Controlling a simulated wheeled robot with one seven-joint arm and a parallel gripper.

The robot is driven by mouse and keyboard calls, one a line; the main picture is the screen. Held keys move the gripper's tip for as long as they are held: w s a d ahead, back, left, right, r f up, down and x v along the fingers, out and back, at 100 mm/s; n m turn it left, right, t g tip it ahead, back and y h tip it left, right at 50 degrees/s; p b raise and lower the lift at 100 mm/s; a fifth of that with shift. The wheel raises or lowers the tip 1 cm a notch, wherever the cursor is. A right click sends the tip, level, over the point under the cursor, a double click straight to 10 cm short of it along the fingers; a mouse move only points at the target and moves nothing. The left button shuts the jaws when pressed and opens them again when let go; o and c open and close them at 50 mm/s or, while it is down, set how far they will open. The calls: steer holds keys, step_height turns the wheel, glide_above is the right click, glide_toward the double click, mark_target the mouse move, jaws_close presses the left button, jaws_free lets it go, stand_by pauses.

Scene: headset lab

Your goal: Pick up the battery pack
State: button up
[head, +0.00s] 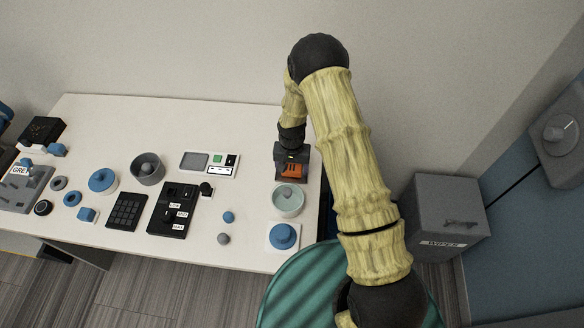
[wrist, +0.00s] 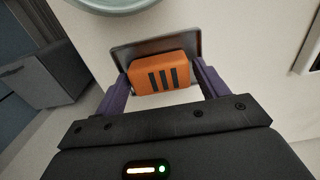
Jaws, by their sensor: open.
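The battery pack is an orange block with dark stripes (wrist: 162,79), lying on a dark grey tray (wrist: 124,54) on the table. In the head view the orange battery pack (head: 291,171) shows just below my gripper (head: 291,160), near the table's right end. In the wrist view my gripper (wrist: 160,92) is open, its purple fingers on either side of the pack's near part. I cannot tell whether the fingers touch it. In the head view part of the tray is hidden by the gripper.
A pale green bowl (head: 288,201) stands close in front of the tray. A blue round part (head: 283,236) sits nearer the front edge. A white device with a screen (head: 209,164) and a black switch panel (head: 173,210) lie to the left. A grey WIPES bin (head: 445,220) stands right of the table.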

mark_target(292, 168)
steer(key=shift+f, duration=0.35)
steer(key=c, duration=0.8)
steer(key=shift+c, duration=0.2)
steer(key=shift+r, duration=0.1)
step_height(292, 168, up, 10)
steer(key=shift+f+b, duration=0.1)
steer(key=shift+b, duration=1.1)
